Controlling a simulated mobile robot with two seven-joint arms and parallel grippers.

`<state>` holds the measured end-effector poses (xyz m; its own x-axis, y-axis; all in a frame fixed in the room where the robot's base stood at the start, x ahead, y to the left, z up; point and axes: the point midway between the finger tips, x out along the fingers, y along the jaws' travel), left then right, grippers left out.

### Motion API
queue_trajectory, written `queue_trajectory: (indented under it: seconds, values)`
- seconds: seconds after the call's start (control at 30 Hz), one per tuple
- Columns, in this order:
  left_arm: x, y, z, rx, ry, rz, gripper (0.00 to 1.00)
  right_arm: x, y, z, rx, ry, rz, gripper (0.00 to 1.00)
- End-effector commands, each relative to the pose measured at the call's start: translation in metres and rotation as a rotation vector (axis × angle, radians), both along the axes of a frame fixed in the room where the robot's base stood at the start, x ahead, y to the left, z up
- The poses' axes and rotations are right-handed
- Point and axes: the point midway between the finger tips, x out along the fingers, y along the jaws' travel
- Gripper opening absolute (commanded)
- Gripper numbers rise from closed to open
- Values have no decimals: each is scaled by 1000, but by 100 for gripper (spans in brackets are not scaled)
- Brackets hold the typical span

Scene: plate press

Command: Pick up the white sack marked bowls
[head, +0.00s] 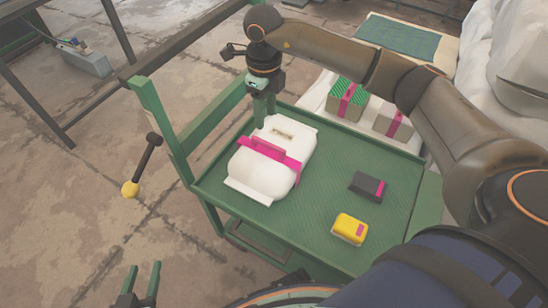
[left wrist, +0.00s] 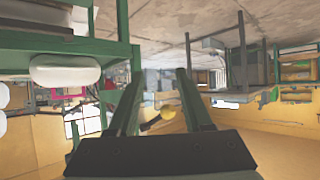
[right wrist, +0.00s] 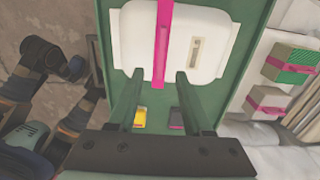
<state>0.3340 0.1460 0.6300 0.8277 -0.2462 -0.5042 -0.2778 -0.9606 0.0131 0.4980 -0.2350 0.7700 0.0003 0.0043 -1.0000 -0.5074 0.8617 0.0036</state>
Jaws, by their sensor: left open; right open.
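A white sack (head: 258,178) with a magenta strap and raised magenta handle (head: 268,149) lies on the green cart top. A small pale label (head: 283,133) is on its upper face; I cannot read the writing. My right gripper (head: 264,118) points down at the sack's far end, open. In the right wrist view, the open right gripper (right wrist: 160,75) has its fingertips near the sack's (right wrist: 190,42) edge, with the strap (right wrist: 162,40) end between them in the picture; contact cannot be told. My left gripper (head: 142,272) is open and empty, low beside the cart; its empty fingers (left wrist: 160,72) also show in the left wrist view.
The green cart (head: 400,175) also holds a dark block (head: 367,186) and a yellow block (head: 350,229), right of the sack. Boxes with magenta bands (head: 346,100) stand beyond its far edge. A black lever with a yellow knob (head: 130,188) juts out at left. Open floor lies left.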

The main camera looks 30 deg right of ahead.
Motion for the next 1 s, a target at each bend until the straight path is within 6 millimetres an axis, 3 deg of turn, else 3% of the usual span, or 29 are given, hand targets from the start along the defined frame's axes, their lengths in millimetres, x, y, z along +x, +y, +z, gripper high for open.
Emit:
queue_trajectory:
  seconds: [0.3,0.67,1.0]
  values:
    - [26,1,46,0,-209,-11,50,-1,-2,-52,-8,3,-1,50]
    - [36,0,78,0,-344,-21,50,-1,-2,-79,-6,2,-1,50]
    - [45,-2,133,-5,-569,-43,50,-3,-3,-119,-4,2,-1,50]
